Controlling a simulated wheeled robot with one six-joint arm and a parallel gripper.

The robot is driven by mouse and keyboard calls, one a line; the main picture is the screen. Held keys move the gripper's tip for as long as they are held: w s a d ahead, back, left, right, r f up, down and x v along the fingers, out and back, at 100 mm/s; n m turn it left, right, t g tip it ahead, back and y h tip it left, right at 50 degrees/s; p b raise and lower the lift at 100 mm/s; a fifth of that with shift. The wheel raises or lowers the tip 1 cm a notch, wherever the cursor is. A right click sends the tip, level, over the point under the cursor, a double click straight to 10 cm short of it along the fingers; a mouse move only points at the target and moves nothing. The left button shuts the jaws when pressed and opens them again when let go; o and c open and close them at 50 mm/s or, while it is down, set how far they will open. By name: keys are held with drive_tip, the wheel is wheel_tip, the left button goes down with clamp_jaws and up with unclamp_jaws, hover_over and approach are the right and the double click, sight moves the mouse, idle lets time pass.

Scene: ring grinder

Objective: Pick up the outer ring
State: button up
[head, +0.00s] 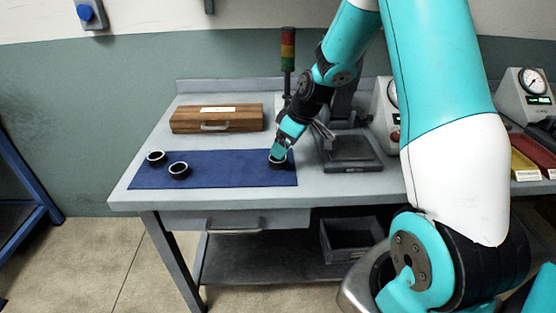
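Several dark rings with pale rims are on the blue mat (222,175) on the workbench. Two of them, a ring (156,158) and a ring (179,170), lie at the mat's left part. A third ring (277,163) is at the mat's right end. My gripper (277,157) points down at this third ring and overlaps it in the picture. The fingertips are small and partly merge with the ring, so their opening and grip do not show clearly. I cannot tell which ring is the outer ring.
A wooden case (216,119) stands behind the mat. Gauge devices (528,97) and coloured trays (526,166) are further right. The mat's middle is clear.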

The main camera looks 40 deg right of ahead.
sight(275, 165)
drive_tip(key=shift+p+x, duration=0.6)
drive_tip(key=shift+x, duration=2.15)
drive_tip(key=shift+s, duration=0.2)
drive_tip(key=c, duration=1.1)
